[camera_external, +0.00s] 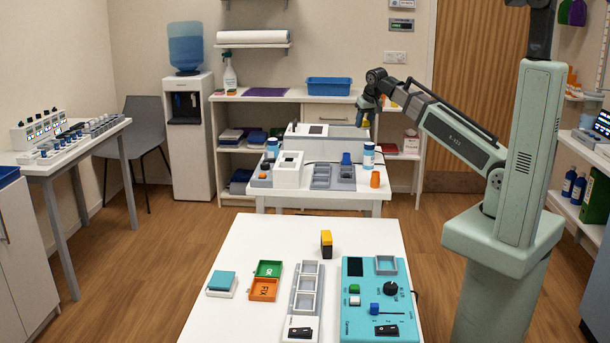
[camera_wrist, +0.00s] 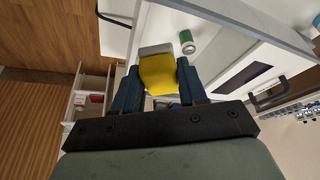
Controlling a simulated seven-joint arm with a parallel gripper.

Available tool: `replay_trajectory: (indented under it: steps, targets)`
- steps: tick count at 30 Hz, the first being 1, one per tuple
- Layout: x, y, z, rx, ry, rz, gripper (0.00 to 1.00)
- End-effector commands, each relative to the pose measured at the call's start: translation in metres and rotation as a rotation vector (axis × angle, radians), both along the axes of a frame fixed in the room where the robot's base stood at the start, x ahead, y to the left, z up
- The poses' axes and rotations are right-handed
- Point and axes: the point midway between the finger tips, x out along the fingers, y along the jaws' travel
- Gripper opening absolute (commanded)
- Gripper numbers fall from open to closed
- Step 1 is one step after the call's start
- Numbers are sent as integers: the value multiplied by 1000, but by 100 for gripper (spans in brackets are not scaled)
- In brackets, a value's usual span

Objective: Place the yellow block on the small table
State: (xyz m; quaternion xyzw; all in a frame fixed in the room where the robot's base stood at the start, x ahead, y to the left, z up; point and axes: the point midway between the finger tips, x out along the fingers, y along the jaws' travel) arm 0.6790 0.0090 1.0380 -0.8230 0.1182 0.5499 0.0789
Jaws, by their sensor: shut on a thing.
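My gripper (camera_external: 366,108) is above the back right part of the middle white table (camera_external: 322,204), in the external view. In the wrist view, my gripper (camera_wrist: 158,78) is shut on a yellow block (camera_wrist: 158,76) with a grey end. The dark blue fingers press its two sides. The held block shows only as a small yellow patch (camera_external: 362,123) in the external view, above the table. Another block, yellow-orange and black (camera_external: 326,244), stands on the near white table (camera_external: 230,240).
The middle table carries a long white box (camera_external: 328,142), grey trays (camera_external: 334,178), blue-capped bottles (camera_external: 368,157) and an orange cylinder (camera_external: 375,179). A turquoise control panel (camera_external: 378,300) and trays fill the near table's front. A green-topped can (camera_wrist: 187,42) shows in the wrist view.

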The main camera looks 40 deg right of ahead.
Motion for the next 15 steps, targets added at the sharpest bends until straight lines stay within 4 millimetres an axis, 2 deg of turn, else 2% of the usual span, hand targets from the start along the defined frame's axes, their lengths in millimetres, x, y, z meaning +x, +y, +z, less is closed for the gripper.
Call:
replay_trajectory:
  steps: [3,9,15]
  targets:
    - [0,-8,0,0,0,-13,8]
    - [1,-10,0,0,0,-6,8]
    - [13,-12,-3,2,0,111,8]
